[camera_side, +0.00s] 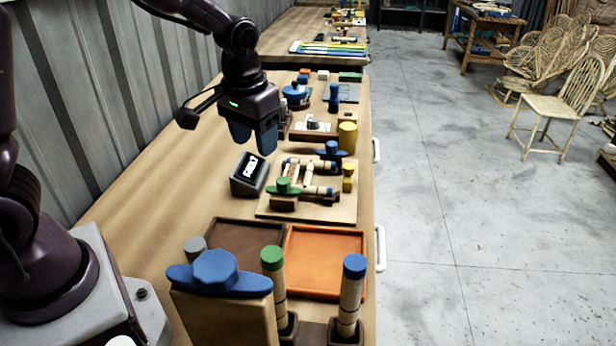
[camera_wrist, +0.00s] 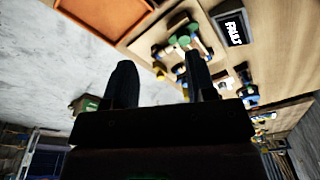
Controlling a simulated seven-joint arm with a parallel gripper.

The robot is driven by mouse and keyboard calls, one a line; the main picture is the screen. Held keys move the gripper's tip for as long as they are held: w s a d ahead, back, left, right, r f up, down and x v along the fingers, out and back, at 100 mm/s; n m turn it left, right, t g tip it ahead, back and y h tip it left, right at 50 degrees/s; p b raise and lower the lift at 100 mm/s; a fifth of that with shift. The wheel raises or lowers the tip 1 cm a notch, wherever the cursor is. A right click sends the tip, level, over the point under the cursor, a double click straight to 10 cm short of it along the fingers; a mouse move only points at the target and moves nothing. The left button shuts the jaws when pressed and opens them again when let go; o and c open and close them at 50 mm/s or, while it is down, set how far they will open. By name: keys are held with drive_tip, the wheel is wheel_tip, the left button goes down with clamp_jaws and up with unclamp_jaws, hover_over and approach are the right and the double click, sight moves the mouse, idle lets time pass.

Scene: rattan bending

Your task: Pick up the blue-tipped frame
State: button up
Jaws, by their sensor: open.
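The blue-tipped frame (camera_side: 351,295) is a pale, banded upright rod with a blue cap. It stands in a dark holder at the front right of the bench in the side view. I cannot make it out in the wrist view. My gripper (camera_side: 254,143) hangs above the bench, fingers down, well behind and to the left of that rod. In the wrist view my gripper (camera_wrist: 160,78) shows two dark fingers spread apart with nothing between them.
A green-tipped rod (camera_side: 273,275) and a grey-tipped one (camera_side: 195,245) stand nearby, beside a blue-knobbed block (camera_side: 222,310). Behind them are an orange tray (camera_side: 326,262) and a brown tray (camera_side: 240,236).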

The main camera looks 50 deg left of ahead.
drive_tip(key=w+a+f+n, duration=0.1)
drive_tip(key=w+f, duration=0.2)
drive_tip(key=w+a+f+n+y, duration=0.1)
drive_tip(key=w+a+f, duration=0.1)
drive_tip(key=w+f, duration=0.2)
drive_tip(key=w+a+f+n+y, duration=0.1)
drive_tip(key=w+a+f, duration=0.1)
drive_tip(key=w+f, duration=0.2)
drive_tip(key=shift+w+a+n, duration=0.1)
drive_tip(key=shift+w+n, duration=0.05)
drive_tip(key=shift+n, duration=0.25)
drive_tip(key=w+r+n+t, duration=0.2)
drive_tip(key=w, duration=0.2)
hover_over(308, 174)
drive_tip(key=s+d, duration=0.2)
drive_tip(key=shift+y, duration=0.3)
drive_tip(key=f, duration=0.8)
drive_tip(key=shift+w, duration=0.25)
drive_tip(key=x, duration=0.5)
drive_tip(key=shift+a+r, duration=0.1)
drive_tip(key=shift+a, duration=0.1)
drive_tip(key=shift+c, duration=0.5)
clamp_jaws()
